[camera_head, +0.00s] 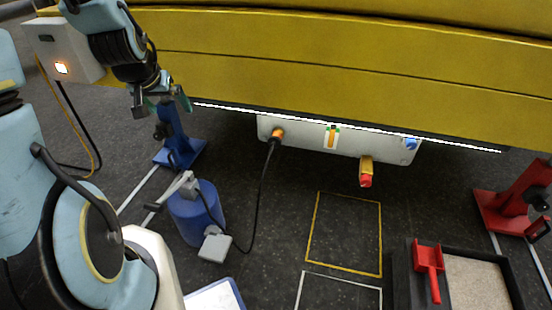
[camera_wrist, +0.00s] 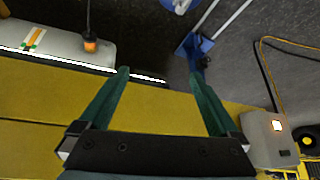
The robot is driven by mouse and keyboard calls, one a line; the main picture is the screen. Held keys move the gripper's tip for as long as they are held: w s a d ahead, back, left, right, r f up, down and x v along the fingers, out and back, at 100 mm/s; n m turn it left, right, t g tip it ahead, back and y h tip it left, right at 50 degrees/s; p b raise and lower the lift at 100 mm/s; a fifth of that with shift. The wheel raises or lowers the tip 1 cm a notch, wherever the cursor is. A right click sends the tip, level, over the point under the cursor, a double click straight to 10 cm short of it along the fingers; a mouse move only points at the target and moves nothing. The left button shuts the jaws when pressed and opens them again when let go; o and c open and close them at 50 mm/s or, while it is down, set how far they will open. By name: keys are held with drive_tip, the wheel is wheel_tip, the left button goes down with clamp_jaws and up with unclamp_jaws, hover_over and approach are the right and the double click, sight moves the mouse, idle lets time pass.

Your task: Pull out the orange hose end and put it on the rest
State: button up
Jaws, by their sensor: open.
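The orange hose end (camera_head: 278,134) sits in the left part of a pale panel (camera_head: 305,138) under the yellow boom. A black hose hangs from it down to the floor. In the wrist view the orange end (camera_wrist: 90,45) is at upper left, beyond the left finger. My gripper (camera_head: 162,102) is open and empty, left of the hose end and apart from it. Its green fingers (camera_wrist: 160,73) point past the boom's edge. I cannot tell which thing is the rest; a blue stand (camera_head: 174,138) rises just below my gripper, its top partly hidden.
A blue drum (camera_head: 207,222) with a grey fitting stands on the floor. A red-and-yellow part (camera_head: 366,172) and a blue knob (camera_head: 410,144) are on the panel's right. A lit box (camera_head: 62,55) is at upper left. A red stand (camera_head: 505,208) and black tray (camera_head: 400,275) are right.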

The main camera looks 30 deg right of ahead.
drive_tip(key=w+d+f+m+t+h+b, duration=0.2)
drive_tip(key=d+f+h+b, duration=0.1)
drive_tip(key=d+f+b, duration=0.55)
drive_tip(key=w+d+f+m+t+h+b, duration=0.1)
drive_tip(key=w+d+f+h+b, duration=0.15)
drive_tip(key=d+f+b, duration=0.65)
drive_tip(key=t+h+b, duration=0.4)
drive_tip(key=b, duration=1.3)
approach(275, 141)
drive_tip(key=shift+w+d+f, duration=0.35)
drive_tip(key=shift+w+f, duration=0.15)
drive_tip(key=shift+w, duration=0.05)
drive_tip(key=shift+w+d+f, duration=0.4)
drive_tip(key=shift+w+f, duration=0.05)
drive_tip(key=shift+w, duration=0.1)
drive_tip(key=shift+r, duration=0.15)
drive_tip(key=shift+x, duration=4.45)
drive_tip(key=shift+r, duration=0.15)
